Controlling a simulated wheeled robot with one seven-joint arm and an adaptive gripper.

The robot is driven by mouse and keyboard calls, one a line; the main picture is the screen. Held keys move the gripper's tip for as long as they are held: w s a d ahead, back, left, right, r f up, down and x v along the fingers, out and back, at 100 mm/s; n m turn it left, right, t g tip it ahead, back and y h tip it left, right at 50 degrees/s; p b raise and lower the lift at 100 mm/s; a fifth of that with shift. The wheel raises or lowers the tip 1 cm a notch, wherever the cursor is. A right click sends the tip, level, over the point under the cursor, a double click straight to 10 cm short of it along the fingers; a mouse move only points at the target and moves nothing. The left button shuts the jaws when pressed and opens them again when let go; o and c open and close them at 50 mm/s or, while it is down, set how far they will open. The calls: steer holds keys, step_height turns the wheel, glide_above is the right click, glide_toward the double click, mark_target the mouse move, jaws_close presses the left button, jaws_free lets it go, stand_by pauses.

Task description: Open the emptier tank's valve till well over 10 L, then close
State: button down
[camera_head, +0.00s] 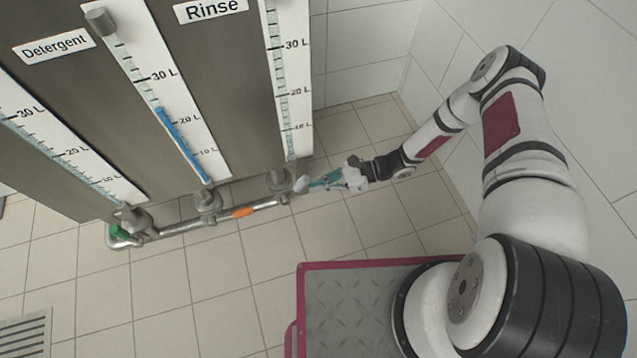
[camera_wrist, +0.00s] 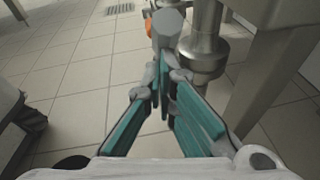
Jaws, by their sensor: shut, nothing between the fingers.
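Three tank gauges show in the head view: a left gauge (camera_head: 65,148), a middle gauge (camera_head: 160,95) and a right gauge (camera_head: 287,75). The middle one has a blue column to a little above 20 L; I see no blue in the other two. Below them run a valve with a green handle (camera_head: 119,231), one with an orange handle (camera_head: 243,212) and one with a pale grey handle (camera_head: 300,184). My gripper (camera_head: 312,183) is shut and empty, its tips right at the grey handle. In the wrist view the grey handle (camera_wrist: 167,22) is just beyond the fingertips (camera_wrist: 161,65); contact is unclear.
A steel pipe (camera_head: 178,228) links the valves under the dark tank fronts. Labels read Detergent (camera_head: 55,47) and Rinse (camera_head: 210,10). A metal leg (camera_wrist: 262,85) stands right of the gripper in the wrist view. The tiled floor (camera_head: 215,290) is clear, with a drain grate (camera_head: 25,335) at left.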

steer(key=shift+s+a+r+h+p, duration=0.1)
steer(key=shift+a+r+h+p, duration=0.1)
steer(key=shift+r+h+p, duration=0.4)
steer(key=shift+s+a+r+p, duration=0.2)
steer(key=shift+a+r+p, duration=0.5)
steer(key=shift+p, duration=0.35)
steer(key=shift+s+a+r+p, duration=0.25)
steer(key=shift+a+r+p, duration=0.2)
steer(key=shift+a+p, duration=0.45)
steer(key=shift+s+a+r+p, duration=0.2)
steer(key=shift+a+r+p, duration=0.45)
steer(key=shift+p, duration=0.5)
steer(key=shift+a, duration=0.1)
steer(key=r+p+v, duration=0.2)
steer(key=v, duration=1.1)
steer(key=shift+s+a+p, duration=0.35)
steer(key=shift+s, duration=0.05)
stand_by(2.5)
